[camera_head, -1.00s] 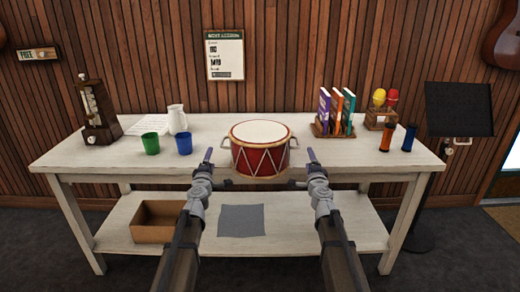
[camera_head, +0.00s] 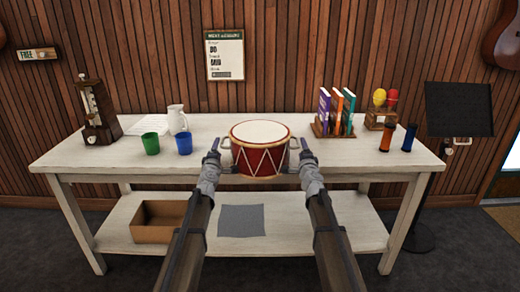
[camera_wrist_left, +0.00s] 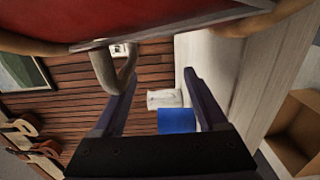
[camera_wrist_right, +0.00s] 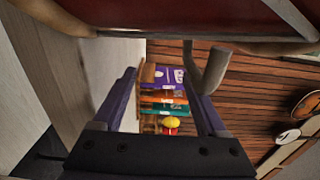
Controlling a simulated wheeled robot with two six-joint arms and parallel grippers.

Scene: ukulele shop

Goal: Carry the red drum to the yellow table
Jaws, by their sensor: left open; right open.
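The red drum (camera_head: 260,160), with a white top and a grey handle on each side, stands upright near the front edge of the white table (camera_head: 340,178). My left gripper (camera_head: 217,151) is open beside its left handle. In the left wrist view that handle (camera_wrist_left: 112,68) shows close to one fingertip of the gripper (camera_wrist_left: 158,85). My right gripper (camera_head: 304,151) is open beside the right handle. In the right wrist view that handle (camera_wrist_right: 205,68) shows close to one fingertip of the gripper (camera_wrist_right: 162,85). Whether either gripper touches its handle I cannot tell. No yellow table is in view.
Left of the drum stand a green cup (camera_head: 150,143), a blue cup (camera_head: 184,143), a white jug (camera_head: 177,119) and a metronome (camera_head: 97,113). To the right are books (camera_head: 337,110), maracas (camera_head: 380,108) and two shakers (camera_head: 397,138). A black music stand (camera_head: 459,109) is at the right.

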